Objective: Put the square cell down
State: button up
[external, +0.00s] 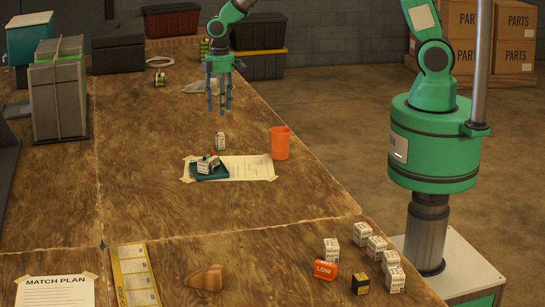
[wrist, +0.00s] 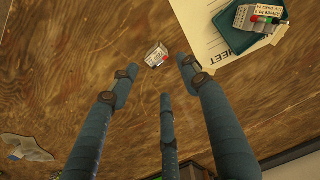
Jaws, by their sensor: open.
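A small white labelled cell (external: 220,141) stands alone on the wooden table, just beyond the paper sheet. In the wrist view the cell (wrist: 157,56) shows a red spot and lies just past the spread fingertips. My gripper (external: 219,110) is open and empty, pointing down above the table behind the cell. In the wrist view its fingers (wrist: 160,76) are wide apart, with bare wood between them. A teal tray (external: 197,176) on the sheet holds white cells; it also shows in the wrist view (wrist: 229,37).
An orange cup (external: 279,143) stands at the right end of the paper sheet (external: 240,175). Several white cells (external: 362,234), an orange LOW cell (external: 325,270) and a dark yellow-marked cell (external: 360,284) stand front right. Bare wood lies left of the tray.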

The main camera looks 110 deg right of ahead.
jog(key=s+a+r+t, duration=0.1)
jog(key=s+a+r, duration=0.2)
jog(key=a+r, duration=0.45)
jog(key=s+a+r+t, duration=0.1)
jog(key=s+a+r, duration=0.35)
jog(key=r, duration=0.65)
jog(key=s+a+r+t, duration=0.1)
jog(key=s+a+r, duration=0.2)
jog(key=a+r, duration=0.5)
jog(key=s+a+r, duration=0.3)
jog(key=s+a, duration=0.1)
jog(key=s, duration=0.4)
jog(key=s+a+r+t, duration=0.1)
jog(key=s+a+r, duration=0.2)
jog(key=s, duration=0.6)
jog(key=s+a+r+t, duration=0.1)
jog(key=s+a+r, duration=0.2)
jog(key=s+a, duration=0.2)
jog(key=shift+s+r, duration=0.35)
jog(key=shift+s, duration=1.45)
